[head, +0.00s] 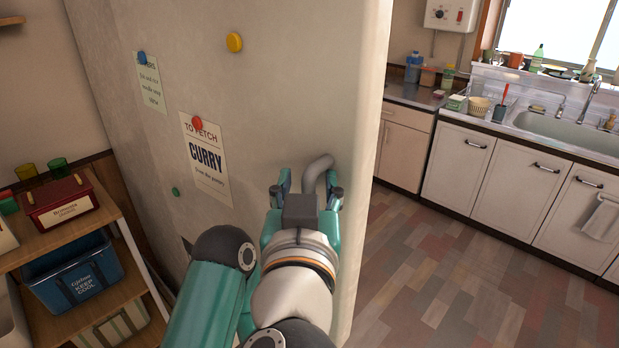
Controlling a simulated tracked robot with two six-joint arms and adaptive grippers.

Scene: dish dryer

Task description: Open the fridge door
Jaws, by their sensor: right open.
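The fridge door (280,100) is a large off-white panel filling the middle of the head view, with notes and magnets on it. Its grey curved handle (318,168) sticks out near the door's right edge. My right gripper (309,188) is open in front of the handle, with its fingers to either side of the handle's visible upper bend. The lower part of the handle is hidden behind the gripper. I cannot tell whether the fingers touch it or whether the door stands ajar. My left gripper is out of view.
A wooden shelf (100,298) with a red box (62,202) and a blue bin (72,272) stands at the left. White counter cabinets (510,185) with a sink (565,130) are at the right. The tiled floor (450,275) between is clear.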

